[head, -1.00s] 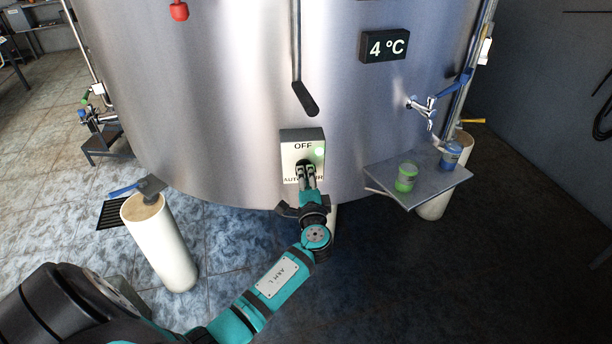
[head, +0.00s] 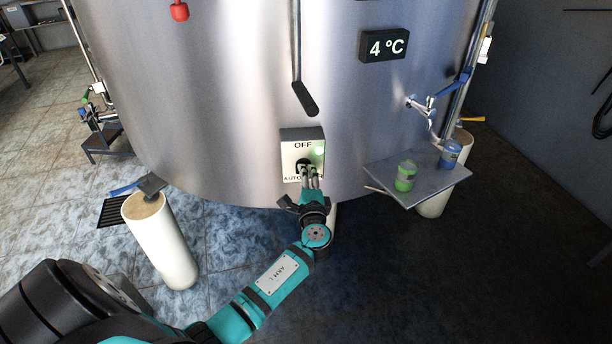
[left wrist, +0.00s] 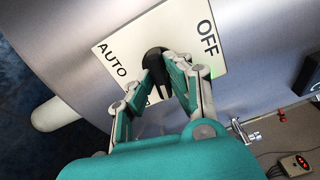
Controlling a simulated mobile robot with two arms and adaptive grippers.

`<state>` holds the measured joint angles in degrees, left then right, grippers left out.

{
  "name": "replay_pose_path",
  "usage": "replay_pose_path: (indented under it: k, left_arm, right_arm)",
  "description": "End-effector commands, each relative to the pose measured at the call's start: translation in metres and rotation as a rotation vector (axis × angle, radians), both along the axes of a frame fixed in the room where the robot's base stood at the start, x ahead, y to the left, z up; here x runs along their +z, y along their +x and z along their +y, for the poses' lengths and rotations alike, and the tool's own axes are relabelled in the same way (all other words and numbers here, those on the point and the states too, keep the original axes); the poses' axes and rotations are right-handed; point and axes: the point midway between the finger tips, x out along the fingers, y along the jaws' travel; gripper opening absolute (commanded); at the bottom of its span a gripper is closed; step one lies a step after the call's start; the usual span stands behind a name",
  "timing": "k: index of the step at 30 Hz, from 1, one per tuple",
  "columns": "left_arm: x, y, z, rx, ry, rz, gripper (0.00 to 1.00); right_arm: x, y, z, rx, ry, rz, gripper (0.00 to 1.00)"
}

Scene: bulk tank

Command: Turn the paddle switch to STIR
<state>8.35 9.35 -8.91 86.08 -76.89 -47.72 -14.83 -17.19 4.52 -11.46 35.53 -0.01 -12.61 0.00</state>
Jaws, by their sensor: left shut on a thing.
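The switch plate (head: 290,151) is a pale square on the front of the steel tank, with OFF at its top and AUTO at its lower left. The STIR label is mostly hidden behind my gripper. The black paddle switch (head: 301,162) sits at the middle of the plate; it also shows in the left wrist view (left wrist: 154,60). My left gripper (head: 309,172) is shut on the paddle, its fingers on either side of it in the left wrist view (left wrist: 171,62). My right gripper is not in view.
A green light (head: 319,152) glows on the plate. A lever with a black grip (head: 306,99) hangs above it. At right, a shelf (head: 428,188) holds a green jar (head: 405,177) and a blue jar (head: 450,154), below a tap (head: 421,108). A white tank leg (head: 163,244) stands at left.

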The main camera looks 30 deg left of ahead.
Motion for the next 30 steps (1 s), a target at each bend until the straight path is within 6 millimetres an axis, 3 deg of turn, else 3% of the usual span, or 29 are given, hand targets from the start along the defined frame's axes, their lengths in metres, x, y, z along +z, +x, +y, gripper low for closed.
replay_pose_path:
  k: [1,6,17,30]
  left_arm:
    - [-0.002,0.000,0.000,-0.001,0.002,0.004,0.17]
    - [-0.001,0.000,0.000,-0.001,0.001,0.002,0.38]
    - [-0.001,-0.005,-0.005,-0.001,-0.001,0.001,0.38]
    - [-0.002,-0.072,-0.059,-0.001,-0.003,0.003,0.38]
  right_arm:
    - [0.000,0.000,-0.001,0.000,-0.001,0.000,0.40]
    - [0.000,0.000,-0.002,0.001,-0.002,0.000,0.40]
    - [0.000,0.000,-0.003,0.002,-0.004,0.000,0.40]
    - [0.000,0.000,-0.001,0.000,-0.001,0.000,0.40]
